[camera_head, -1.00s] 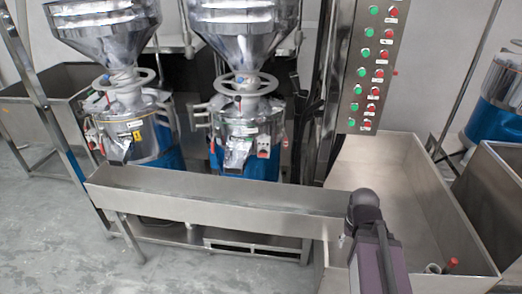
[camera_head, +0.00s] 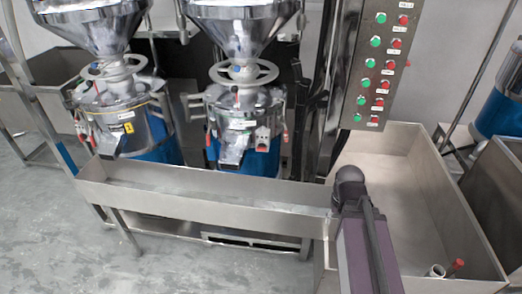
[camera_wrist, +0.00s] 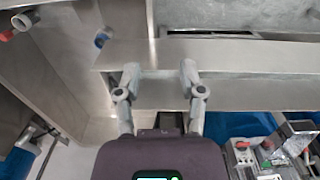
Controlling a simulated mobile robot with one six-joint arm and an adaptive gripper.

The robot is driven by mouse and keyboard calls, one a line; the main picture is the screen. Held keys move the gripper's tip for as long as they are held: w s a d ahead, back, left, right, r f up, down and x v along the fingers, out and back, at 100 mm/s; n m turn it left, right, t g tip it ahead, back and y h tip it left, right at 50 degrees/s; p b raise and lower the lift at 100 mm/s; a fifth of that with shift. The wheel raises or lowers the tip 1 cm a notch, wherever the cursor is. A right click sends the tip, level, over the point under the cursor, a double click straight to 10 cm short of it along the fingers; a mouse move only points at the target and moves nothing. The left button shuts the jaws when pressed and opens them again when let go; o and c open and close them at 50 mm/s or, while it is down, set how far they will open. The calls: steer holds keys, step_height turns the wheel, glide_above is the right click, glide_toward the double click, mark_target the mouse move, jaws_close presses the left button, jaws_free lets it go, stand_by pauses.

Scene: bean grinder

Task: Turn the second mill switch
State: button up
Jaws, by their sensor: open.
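Two steel mills with blue bases stand behind a long trough in the head view: the left mill (camera_head: 118,118) and the right mill (camera_head: 235,118). A small switch box (camera_head: 263,138) with a red part sits on the front of the right mill. In the wrist view, a mill (camera_wrist: 270,155) with a small box (camera_wrist: 242,150) on its front shows at the lower right. My gripper (camera_wrist: 160,70) is open and empty, with its fingers apart over the trough edge and away from the box. The head view shows my arm, but its fingers cannot be made out there.
A panel (camera_head: 378,70) of green and red buttons hangs right of the mills. The steel trough (camera_head: 215,195) crosses in front of them and meets a deep bin (camera_head: 410,170) at the right. Open grey floor (camera_head: 45,235) lies at the left.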

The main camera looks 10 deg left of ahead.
steer(key=shift+w+f, duration=0.1)
steer(key=w+f+n+t+h+b, duration=0.2)
steer(key=w+f+t+h+b, duration=0.3)
steer(key=w+b, duration=0.4)
steer(key=n+t+y+b, duration=0.5)
steer(key=n+t+b, duration=0.8)
steer(key=n+b, duration=0.45)
glide_toward(261, 150)
steer(key=s+m+b, duration=0.1)
steer(key=s+m, duration=0.1)
steer(key=s, duration=0.2)
steer(key=shift+w+a, duration=0.15)
steer(key=shift+a, duration=0.1)
steer(key=shift+w, duration=0.15)
steer(key=w, duration=1.3)
steer(key=shift+w+d, duration=0.25)
steer(key=shift+w, duration=0.05)
